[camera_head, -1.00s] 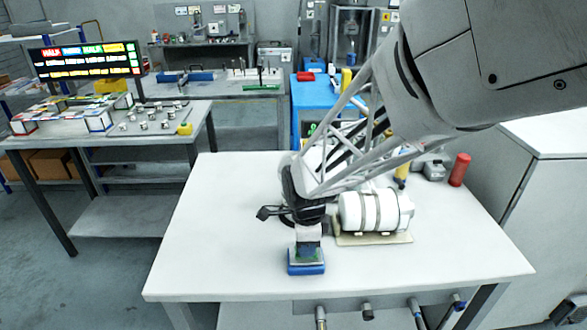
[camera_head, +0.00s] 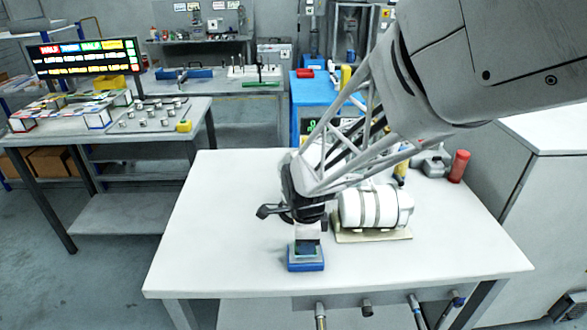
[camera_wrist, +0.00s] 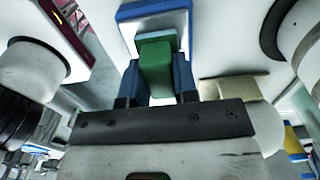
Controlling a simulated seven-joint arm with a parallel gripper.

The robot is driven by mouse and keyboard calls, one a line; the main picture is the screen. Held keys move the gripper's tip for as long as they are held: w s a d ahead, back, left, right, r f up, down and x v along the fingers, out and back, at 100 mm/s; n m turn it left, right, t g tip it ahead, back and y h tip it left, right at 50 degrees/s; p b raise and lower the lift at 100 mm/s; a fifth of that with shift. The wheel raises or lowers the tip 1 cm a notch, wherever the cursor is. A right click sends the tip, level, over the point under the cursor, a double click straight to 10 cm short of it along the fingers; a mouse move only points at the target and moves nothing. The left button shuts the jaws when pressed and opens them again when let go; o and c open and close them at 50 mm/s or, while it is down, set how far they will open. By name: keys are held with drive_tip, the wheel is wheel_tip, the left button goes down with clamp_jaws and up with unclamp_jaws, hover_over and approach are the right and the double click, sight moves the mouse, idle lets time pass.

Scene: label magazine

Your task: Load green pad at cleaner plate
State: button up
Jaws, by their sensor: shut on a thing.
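My gripper (camera_wrist: 155,80) is shut on a green pad (camera_wrist: 154,66), seen between its blue fingers in the wrist view. In the head view my gripper (camera_head: 308,236) points down above a small blue block with a pale top, which I take for the cleaner plate (camera_head: 306,265). The plate's blue rim and pale top also show just beyond the pad in the wrist view (camera_wrist: 150,9). The pad is over or at the plate; I cannot tell whether they touch. In the head view the fingers mostly hide the pad.
A white banded cylinder (camera_head: 372,208) lies on a beige base (camera_head: 372,236) just right of my gripper. A red cylinder (camera_head: 459,166) stands at the table's back right. The white table (camera_head: 215,225) is clear on the left. A side table with a lit screen (camera_head: 85,57) stands at back left.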

drive_tip(key=shift+r, duration=3.5)
drive_tip(key=shift+w+a, duration=0.1)
drive_tip(key=shift+w+a+r+n, duration=0.15)
drive_tip(key=shift+w+a+n, duration=0.25)
drive_tip(key=shift+w, duration=0.05)
drive_tip(key=w+a+r+n, duration=0.1)
drive_tip(key=w+a+n, duration=0.6)
drive_tip(key=a, duration=0.5)
drive_tip(key=w+a+r+n, duration=0.1)
drive_tip(key=w+a+n, duration=0.5)
drive_tip(key=a+n, duration=0.3)
drive_tip(key=w+a+r+n, duration=0.2)
drive_tip(key=w+a+n, duration=0.5)
drive_tip(key=a, duration=0.9)
drive_tip(key=shift+w+a+n, duration=0.25)
drive_tip(key=shift+w+n, duration=0.1)
drive_tip(key=shift+n, duration=0.75)
